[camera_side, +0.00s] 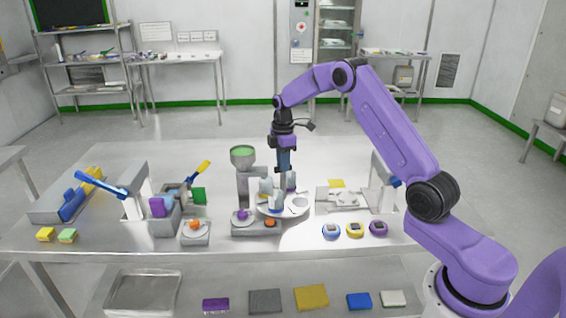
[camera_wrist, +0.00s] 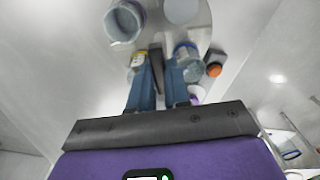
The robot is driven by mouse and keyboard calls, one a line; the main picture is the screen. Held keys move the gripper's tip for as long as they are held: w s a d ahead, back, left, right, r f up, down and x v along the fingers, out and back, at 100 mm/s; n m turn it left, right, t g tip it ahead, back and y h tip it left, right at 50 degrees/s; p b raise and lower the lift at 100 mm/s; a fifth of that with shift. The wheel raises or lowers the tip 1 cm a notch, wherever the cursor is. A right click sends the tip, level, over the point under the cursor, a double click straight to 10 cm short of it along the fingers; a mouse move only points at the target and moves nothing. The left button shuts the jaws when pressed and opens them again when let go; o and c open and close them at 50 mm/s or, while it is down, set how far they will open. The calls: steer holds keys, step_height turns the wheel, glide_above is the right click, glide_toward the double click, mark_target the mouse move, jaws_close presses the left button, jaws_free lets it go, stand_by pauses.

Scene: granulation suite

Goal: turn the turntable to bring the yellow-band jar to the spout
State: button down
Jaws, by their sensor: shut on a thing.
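The turntable (camera_side: 283,211) is a pale round disc carrying several jars. The yellow-band jar (camera_wrist: 138,61) is just beyond my left finger in the wrist view; its band is hard to make out from the side. A blue-band jar (camera_wrist: 187,57) is by the right finger, and a purple-band jar (camera_wrist: 124,20) is at the upper left. The spout belongs to the grey hopper (camera_side: 243,158) with green contents, left of the turntable; its outlet is unclear. My gripper (camera_side: 283,168) points down over the turntable's middle, its blue fingers shut on a mostly hidden part there.
A purple knob (camera_side: 241,215) and orange button (camera_side: 270,223) sit on the grey base in front. Three round timers (camera_side: 355,229) stand at the front right, near a grey scale-like device (camera_side: 345,199). Blue-handled and yellow-handled equipment (camera_side: 110,185) fills the left side.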

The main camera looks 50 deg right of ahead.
steer(key=shift+r+n, duration=0.1)
steer(key=shift+n, duration=1.7)
steer(key=shift+w+n, duration=0.1)
steer(key=shift+n, duration=0.5)
steer(key=c, duration=1.1)
jaws_free()
step_height(320, 180, up, 17)
steer(key=shift+r, duration=0.2)
